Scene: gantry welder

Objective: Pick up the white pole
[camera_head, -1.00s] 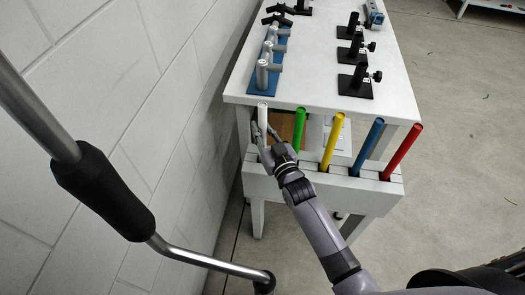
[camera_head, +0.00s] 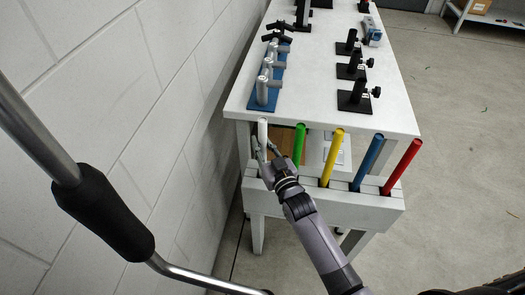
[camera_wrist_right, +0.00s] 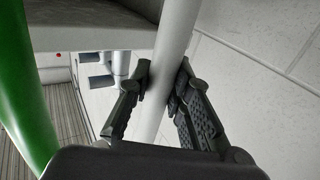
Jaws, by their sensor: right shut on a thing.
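The white pole (camera_head: 263,133) stands upright at the left end of the row of coloured poles, at the front of the white table. In the right wrist view the white pole (camera_wrist_right: 178,35) runs between the two fingers. My right gripper (camera_head: 262,155) is shut on the white pole below its top; it also shows in the right wrist view (camera_wrist_right: 160,90). The pole's lower end is hidden in the head view by the gripper and the holder. My left gripper is not in view.
Green (camera_head: 299,144), yellow (camera_head: 332,157), blue (camera_head: 367,162) and red (camera_head: 402,166) poles stand in the white holder (camera_head: 375,208) to the right. The white table (camera_head: 325,65) carries blue and black fixtures. A white block wall (camera_head: 130,80) is close on the left.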

